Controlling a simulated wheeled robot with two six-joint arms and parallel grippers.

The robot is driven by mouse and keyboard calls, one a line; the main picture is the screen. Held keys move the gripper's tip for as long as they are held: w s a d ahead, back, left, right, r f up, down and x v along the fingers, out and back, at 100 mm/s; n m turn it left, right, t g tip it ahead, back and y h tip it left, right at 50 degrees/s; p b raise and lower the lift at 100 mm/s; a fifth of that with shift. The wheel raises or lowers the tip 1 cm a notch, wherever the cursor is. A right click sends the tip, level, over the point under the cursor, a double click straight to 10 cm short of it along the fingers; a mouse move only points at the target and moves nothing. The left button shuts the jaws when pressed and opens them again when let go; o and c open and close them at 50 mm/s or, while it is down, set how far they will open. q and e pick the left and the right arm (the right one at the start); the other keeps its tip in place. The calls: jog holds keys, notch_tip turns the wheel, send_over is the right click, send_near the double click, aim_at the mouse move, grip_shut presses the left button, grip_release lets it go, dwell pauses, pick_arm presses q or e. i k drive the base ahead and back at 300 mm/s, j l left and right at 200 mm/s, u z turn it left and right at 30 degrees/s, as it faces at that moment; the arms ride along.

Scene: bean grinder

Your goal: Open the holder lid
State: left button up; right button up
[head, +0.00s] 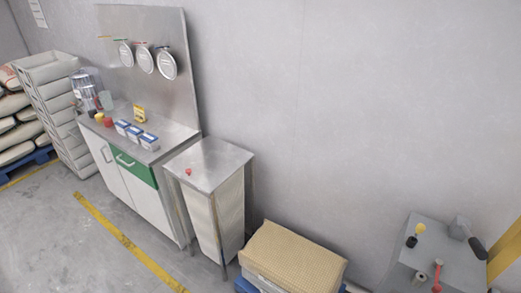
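A tall white holder (214,222) with a flat metal lid (212,163) stands beside the cabinet, near the middle of the head view. A small red knob (188,171) sits near the left corner of the lid. The lid lies flat on top and looks closed. I cannot tell for certain that this is the holder the task names. Neither of my grippers is in view.
Stacked crates (52,97) and sacks are at left. A tan block (292,255) and a grey machine (437,257) are at lower right. The floor left of the yellow line is clear.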

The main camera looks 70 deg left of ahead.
aim_at(208, 164)
jog(key=u, duration=2.75)
jog(key=i+j+z, duration=0.15)
jog(key=i+z, duration=0.3)
jog(key=i+j+z, duration=0.3)
jog(key=z, duration=0.15)
